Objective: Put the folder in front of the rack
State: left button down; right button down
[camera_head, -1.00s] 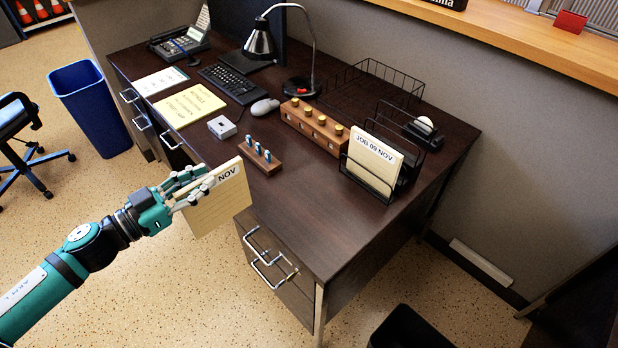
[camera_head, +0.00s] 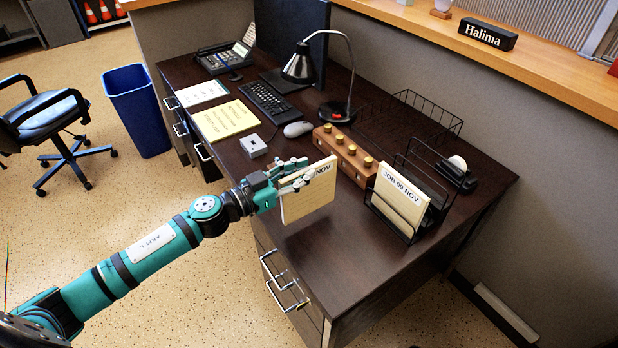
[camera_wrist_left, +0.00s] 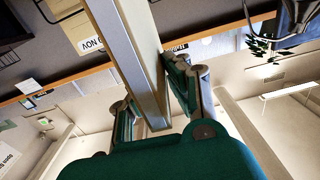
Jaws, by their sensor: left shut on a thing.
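The folder hangs tilted over the desk's front part, left of the rack. In the left wrist view the folder (camera_wrist_left: 122,50) stands between the two fingers, seen edge-on. The black wire rack (camera_head: 393,226) stands on the right part of the desk, holding another cream folder (camera_head: 402,196) marked "JOB 60 NOV". My right gripper is not in view.
A wooden block with brass knobs (camera_head: 344,155) stands behind the held folder. A desk lamp (camera_head: 300,68), mouse (camera_head: 297,129), small white box (camera_head: 253,146) and wire tray (camera_head: 436,112) are farther back. Bare dark desktop (camera_head: 345,245) lies in front of the rack.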

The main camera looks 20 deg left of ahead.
pick_arm(q)
jog(key=shift+x, duration=0.8)
notch_tip(320, 180, down, 4)
jog(key=shift+w+d+r+b, duration=0.1)
jog(key=shift+d+r+b, duration=0.05)
jog(key=shift+b, duration=0.35)
jog(key=c, duration=1.3)
grip_release()
jog(key=b+v, duration=0.1)
jog(key=v, duration=1.1)
jog(key=shift+b, duration=0.3)
